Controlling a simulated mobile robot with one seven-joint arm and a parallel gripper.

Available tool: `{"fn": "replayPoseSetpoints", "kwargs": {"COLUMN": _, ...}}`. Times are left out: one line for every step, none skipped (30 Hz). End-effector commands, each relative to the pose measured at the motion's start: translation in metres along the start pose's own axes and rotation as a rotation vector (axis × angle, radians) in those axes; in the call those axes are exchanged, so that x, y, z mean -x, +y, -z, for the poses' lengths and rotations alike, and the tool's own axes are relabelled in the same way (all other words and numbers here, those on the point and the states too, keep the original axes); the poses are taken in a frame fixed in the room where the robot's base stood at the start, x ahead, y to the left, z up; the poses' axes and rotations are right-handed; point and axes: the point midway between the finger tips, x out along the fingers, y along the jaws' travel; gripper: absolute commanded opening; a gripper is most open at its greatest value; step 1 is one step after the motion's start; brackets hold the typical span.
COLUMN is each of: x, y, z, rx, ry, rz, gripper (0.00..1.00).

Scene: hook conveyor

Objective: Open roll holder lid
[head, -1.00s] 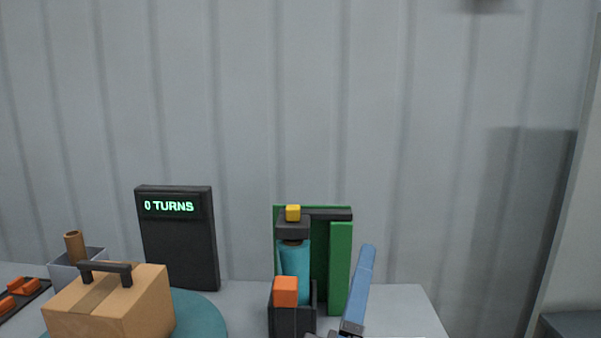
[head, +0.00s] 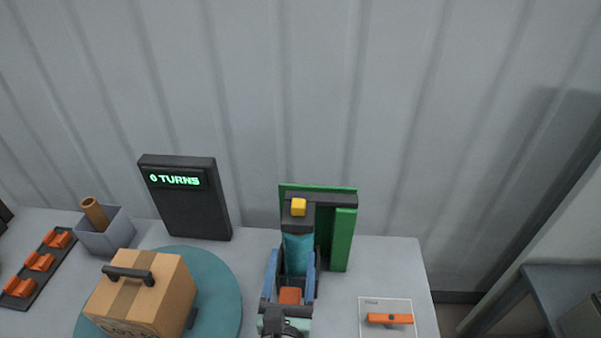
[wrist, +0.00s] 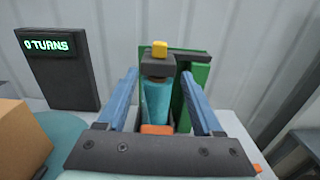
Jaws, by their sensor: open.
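The roll holder stands at the table's back, with a green back frame (head: 342,240), a dark lower box and a teal roll (head: 298,254) upright in it. A dark top piece with a yellow block (head: 298,207) sits over the roll; the yellow block also shows in the wrist view (wrist: 160,48). An orange block (head: 289,296) is at the box's front, also in the wrist view (wrist: 157,129). Which part is the lid I cannot tell for sure. My gripper (head: 290,254) is open, its blue fingers left and right of the roll and orange block in the picture. Contact is unclear.
A cardboard box (head: 140,295) with a dark handle stands on a teal turntable (head: 222,290) at left, before a dark display (head: 190,215) reading "0 TURNS". A grey bin (head: 105,232) and orange parts are farther left. An orange bar (head: 390,319) lies on a white card at right.

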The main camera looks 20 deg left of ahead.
Motion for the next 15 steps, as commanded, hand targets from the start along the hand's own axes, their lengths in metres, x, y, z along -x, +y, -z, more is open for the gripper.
{"fn": "replayPoseSetpoints", "kwargs": {"x": 0.001, "y": 0.001, "z": 0.000, "rx": 0.014, "ry": 0.006, "rz": -0.003, "gripper": 0.68}}
{"fn": "replayPoseSetpoints", "kwargs": {"x": 0.000, "y": 0.001, "z": 0.001, "rx": 0.019, "ry": 0.007, "rz": -0.004, "gripper": 0.68}}
{"fn": "replayPoseSetpoints", "kwargs": {"x": -0.002, "y": 0.001, "z": 0.001, "rx": 0.022, "ry": 0.007, "rz": -0.004, "gripper": 0.68}}
{"fn": "replayPoseSetpoints", "kwargs": {"x": -0.004, "y": 0.001, "z": 0.001, "rx": 0.023, "ry": 0.006, "rz": -0.004, "gripper": 0.68}}
{"fn": "replayPoseSetpoints", "kwargs": {"x": -0.006, "y": 0.001, "z": 0.001, "rx": 0.023, "ry": 0.005, "rz": -0.004, "gripper": 0.68}}
{"fn": "replayPoseSetpoints", "kwargs": {"x": -0.010, "y": 0.001, "z": 0.001, "rx": 0.022, "ry": 0.005, "rz": -0.003, "gripper": 0.68}}
{"fn": "replayPoseSetpoints", "kwargs": {"x": -0.014, "y": 0.001, "z": 0.000, "rx": 0.021, "ry": 0.005, "rz": -0.003, "gripper": 0.68}}
{"fn": "replayPoseSetpoints", "kwargs": {"x": -0.018, "y": 0.001, "z": -0.001, "rx": 0.020, "ry": 0.004, "rz": -0.004, "gripper": 0.68}}
{"fn": "replayPoseSetpoints", "kwargs": {"x": -0.024, "y": 0.002, "z": -0.001, "rx": 0.018, "ry": 0.004, "rz": -0.004, "gripper": 0.68}}
{"fn": "replayPoseSetpoints", "kwargs": {"x": -0.029, "y": 0.002, "z": -0.001, "rx": 0.017, "ry": 0.004, "rz": -0.004, "gripper": 0.68}}
{"fn": "replayPoseSetpoints", "kwargs": {"x": -0.034, "y": 0.001, "z": -0.001, "rx": 0.017, "ry": 0.004, "rz": -0.003, "gripper": 0.68}}
{"fn": "replayPoseSetpoints", "kwargs": {"x": -0.041, "y": 0.001, "z": -0.001, "rx": 0.017, "ry": 0.004, "rz": -0.003, "gripper": 0.68}}
{"fn": "replayPoseSetpoints", "kwargs": {"x": -0.046, "y": 0.002, "z": -0.001, "rx": 0.016, "ry": 0.003, "rz": -0.004, "gripper": 0.68}}
{"fn": "replayPoseSetpoints", "kwargs": {"x": -0.051, "y": 0.002, "z": -0.001, "rx": 0.016, "ry": 0.004, "rz": -0.003, "gripper": 0.68}}
{"fn": "replayPoseSetpoints", "kwargs": {"x": -0.057, "y": 0.001, "z": -0.001, "rx": 0.015, "ry": 0.004, "rz": -0.003, "gripper": 0.68}}
